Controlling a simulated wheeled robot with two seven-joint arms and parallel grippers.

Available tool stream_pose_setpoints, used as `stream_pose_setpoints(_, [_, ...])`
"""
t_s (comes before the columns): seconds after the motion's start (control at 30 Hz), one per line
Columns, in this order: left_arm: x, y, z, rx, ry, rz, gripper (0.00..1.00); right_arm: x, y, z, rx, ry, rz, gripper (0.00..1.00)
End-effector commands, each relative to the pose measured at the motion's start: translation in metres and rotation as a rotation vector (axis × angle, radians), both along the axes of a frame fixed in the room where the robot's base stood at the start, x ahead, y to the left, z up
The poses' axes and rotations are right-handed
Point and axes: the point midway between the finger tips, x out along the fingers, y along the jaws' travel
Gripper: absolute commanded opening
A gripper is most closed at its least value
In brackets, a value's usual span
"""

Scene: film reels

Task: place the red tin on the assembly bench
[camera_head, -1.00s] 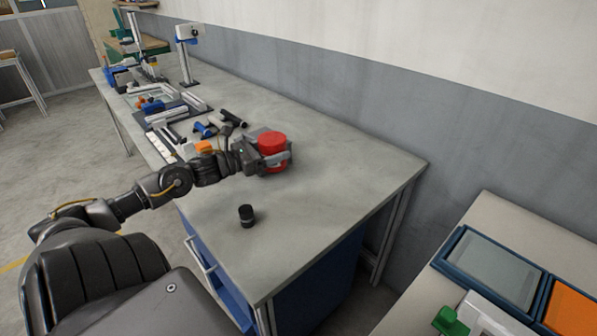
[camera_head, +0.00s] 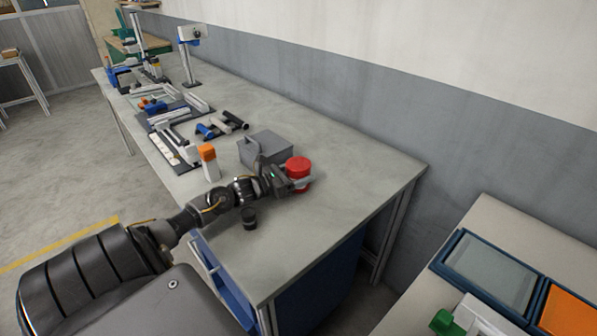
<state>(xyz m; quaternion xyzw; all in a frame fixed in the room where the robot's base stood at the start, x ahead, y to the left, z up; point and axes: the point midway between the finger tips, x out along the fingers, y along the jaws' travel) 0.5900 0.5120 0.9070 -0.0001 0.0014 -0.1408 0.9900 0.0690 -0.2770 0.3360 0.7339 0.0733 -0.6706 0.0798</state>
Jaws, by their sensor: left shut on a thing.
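The red tin (camera_head: 298,167) is a short round can over the near part of the grey assembly bench (camera_head: 345,160). My left gripper (camera_head: 292,180) is shut on the red tin, with its fingers around the tin's sides. The tin is upright, low over the bench top or touching it; I cannot tell which. My right gripper is not in view.
A grey box (camera_head: 264,148) stands just behind my left gripper. A small black cylinder (camera_head: 249,218) stands beside my left wrist. The bench's right end is clear.

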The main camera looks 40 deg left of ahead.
Motion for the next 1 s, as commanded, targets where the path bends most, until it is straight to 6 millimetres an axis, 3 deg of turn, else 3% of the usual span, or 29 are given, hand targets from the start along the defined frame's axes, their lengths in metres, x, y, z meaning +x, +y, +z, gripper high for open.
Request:
stream_pose_setpoints(0.4, [0.0000, 0.0001, -0.0064, 0.001, -0.003, 0.000, 0.41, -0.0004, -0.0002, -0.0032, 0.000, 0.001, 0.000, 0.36])
stream_pose_setpoints(0.43, [-0.0001, -0.0001, -0.0061, 0.001, -0.001, 0.000, 0.74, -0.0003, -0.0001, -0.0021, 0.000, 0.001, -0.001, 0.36])
stream_pose_setpoints(0.57, [-0.0002, 0.0000, -0.0055, 0.001, -0.001, 0.000, 0.91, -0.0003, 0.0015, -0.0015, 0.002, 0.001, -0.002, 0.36])
stream_pose_setpoints(0.93, [-0.0004, 0.0002, -0.0006, 0.000, -0.001, 0.000, 0.93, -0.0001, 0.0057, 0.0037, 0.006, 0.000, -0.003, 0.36])
stream_pose_setpoints(1.0, [-0.0078, 0.0027, -0.0053, 0.002, 0.000, 0.000, 0.93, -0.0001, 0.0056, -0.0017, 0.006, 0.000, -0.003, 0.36])
